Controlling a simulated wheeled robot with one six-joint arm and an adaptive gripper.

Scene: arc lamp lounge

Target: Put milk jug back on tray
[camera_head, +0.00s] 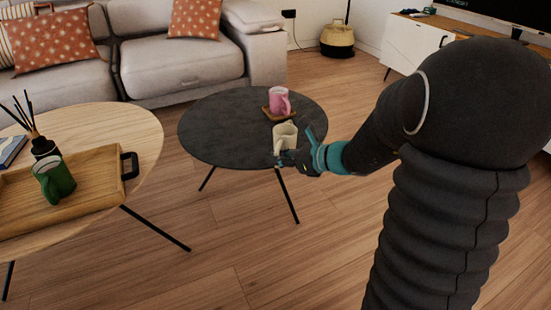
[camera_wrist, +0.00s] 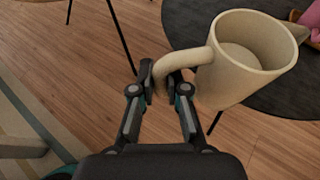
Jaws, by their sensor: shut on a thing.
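The cream milk jug (camera_head: 285,137) is at the near edge of the dark round table (camera_head: 215,122). In the wrist view the jug (camera_wrist: 245,65) appears upright, with its handle toward my gripper. My gripper (camera_wrist: 165,80) is shut on the jug's handle; it also shows in the head view (camera_head: 290,158). I cannot tell whether the jug's base touches the tabletop. The wooden tray (camera_head: 100,180) lies on the light wooden table (camera_head: 135,115) at left. A green mug (camera_head: 55,180) stands on it.
A pink mug (camera_head: 279,100) sits on a small wooden coaster (camera_head: 268,113) behind the jug. A reed diffuser (camera_head: 42,145) stands by the tray. A grey sofa (camera_head: 180,70) is behind the tables. Bare floor (camera_head: 240,220) lies in front and between them.

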